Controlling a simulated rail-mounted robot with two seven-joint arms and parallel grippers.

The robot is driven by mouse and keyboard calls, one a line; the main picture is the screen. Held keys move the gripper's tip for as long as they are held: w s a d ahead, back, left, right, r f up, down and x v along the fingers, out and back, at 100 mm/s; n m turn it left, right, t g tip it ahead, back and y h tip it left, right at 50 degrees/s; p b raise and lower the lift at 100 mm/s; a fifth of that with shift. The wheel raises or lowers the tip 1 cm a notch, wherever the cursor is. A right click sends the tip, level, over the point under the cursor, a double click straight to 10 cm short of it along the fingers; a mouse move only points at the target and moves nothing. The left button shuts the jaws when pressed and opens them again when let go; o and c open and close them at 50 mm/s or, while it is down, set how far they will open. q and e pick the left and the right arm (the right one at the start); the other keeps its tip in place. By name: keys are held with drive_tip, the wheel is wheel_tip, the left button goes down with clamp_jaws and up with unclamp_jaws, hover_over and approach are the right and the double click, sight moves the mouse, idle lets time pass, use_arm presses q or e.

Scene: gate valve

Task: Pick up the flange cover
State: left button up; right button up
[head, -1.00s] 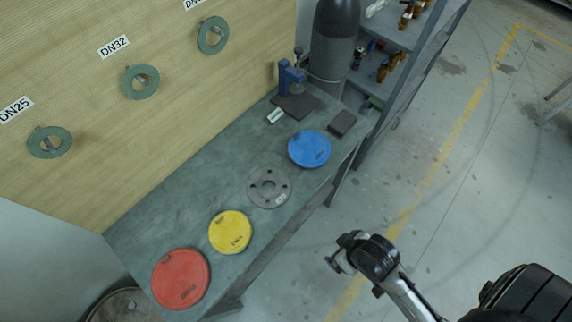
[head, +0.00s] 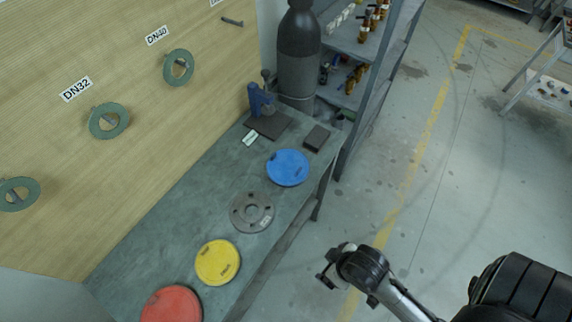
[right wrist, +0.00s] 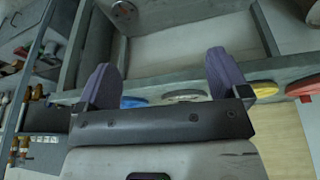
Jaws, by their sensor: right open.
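Three round flange covers lie flat on the grey bench (head: 215,160): a blue cover (head: 288,168), a yellow cover (head: 217,262) and a red cover (head: 171,306), cut by the bottom edge. A grey metal flange (head: 252,212) with bolt holes lies between the blue and yellow covers. My right gripper (head: 327,278) is off the bench, right of its front edge. In the right wrist view its two purple fingers are wide apart and empty (right wrist: 164,80). Beyond them the blue cover (right wrist: 133,102), grey flange (right wrist: 185,96), yellow cover (right wrist: 265,88) and red cover (right wrist: 303,86) show edge-on. My left gripper is not in view.
A blue bench tool (head: 260,100) and a dark block (head: 316,138) stand at the bench's far end. Behind are a grey cylinder (head: 298,60) and a shelf with brass fittings (head: 358,45). Green gaskets (head: 109,120) hang on the wooden wall. Floor to the right is open.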

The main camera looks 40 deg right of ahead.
drive_tip(key=shift+c, duration=0.2)
drive_tip(key=shift+d, duration=0.15)
drive_tip(key=c, duration=1)
drive_tip(key=shift+w, duration=0.1)
